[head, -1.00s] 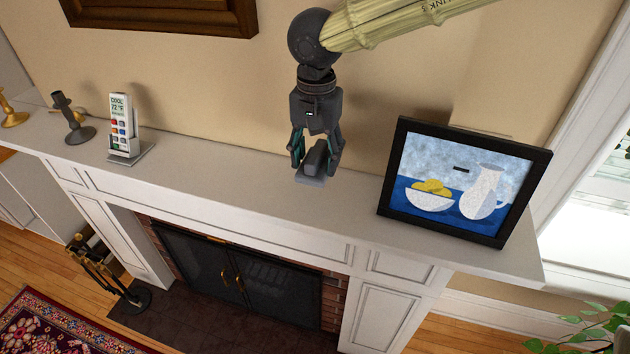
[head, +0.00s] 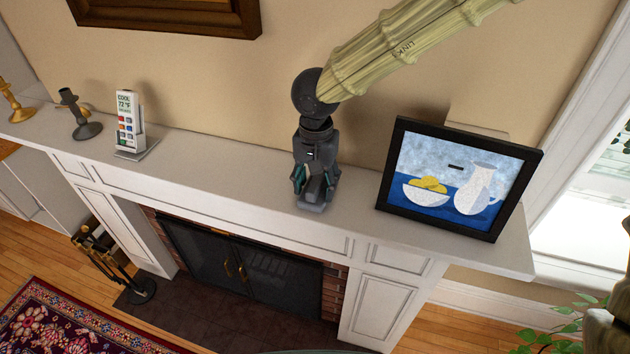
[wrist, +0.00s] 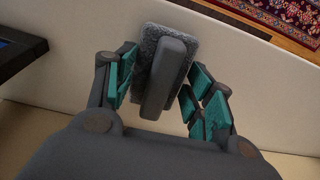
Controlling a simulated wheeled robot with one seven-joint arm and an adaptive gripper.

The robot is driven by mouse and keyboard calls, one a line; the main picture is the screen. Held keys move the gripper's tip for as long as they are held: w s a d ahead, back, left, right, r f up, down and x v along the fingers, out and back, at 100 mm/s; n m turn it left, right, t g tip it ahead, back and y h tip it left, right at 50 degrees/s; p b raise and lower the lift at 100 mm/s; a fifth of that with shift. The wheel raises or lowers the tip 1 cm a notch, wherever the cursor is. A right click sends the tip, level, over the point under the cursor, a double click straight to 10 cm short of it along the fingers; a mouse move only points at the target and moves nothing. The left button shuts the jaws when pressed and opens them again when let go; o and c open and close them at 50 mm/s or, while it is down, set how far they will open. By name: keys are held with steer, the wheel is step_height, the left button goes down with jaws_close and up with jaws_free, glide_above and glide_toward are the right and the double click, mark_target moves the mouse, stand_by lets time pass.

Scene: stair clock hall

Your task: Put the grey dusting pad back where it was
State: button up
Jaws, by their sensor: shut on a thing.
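The grey dusting pad (head: 312,206) is a flat grey fuzzy block with a darker handle bar on top. It is at the white mantel shelf (head: 240,186), left of the framed picture. My gripper (head: 315,186) points down over it, shut on its handle. In the wrist view the pad (wrist: 152,51) lies between the teal fingers of my gripper (wrist: 158,90), with the handle running lengthwise. I cannot tell whether the pad's underside touches the shelf.
A black-framed picture (head: 460,180) of a bowl and jug stands right of my gripper. The shelf between remote and gripper is clear. A fireplace (head: 235,270) is below.

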mark_target(316, 182)
steer(key=shift+s, duration=0.15)
steer(key=o, duration=0.9)
steer(key=shift+f, duration=0.1)
steer(key=shift+r+b, duration=0.3)
steer(key=shift+r, duration=0.3)
step_height(316, 182, up, 11)
steer(key=b, duration=0.3)
steer(key=shift+r+b, duration=0.1)
steer(key=shift+b, duration=0.25)
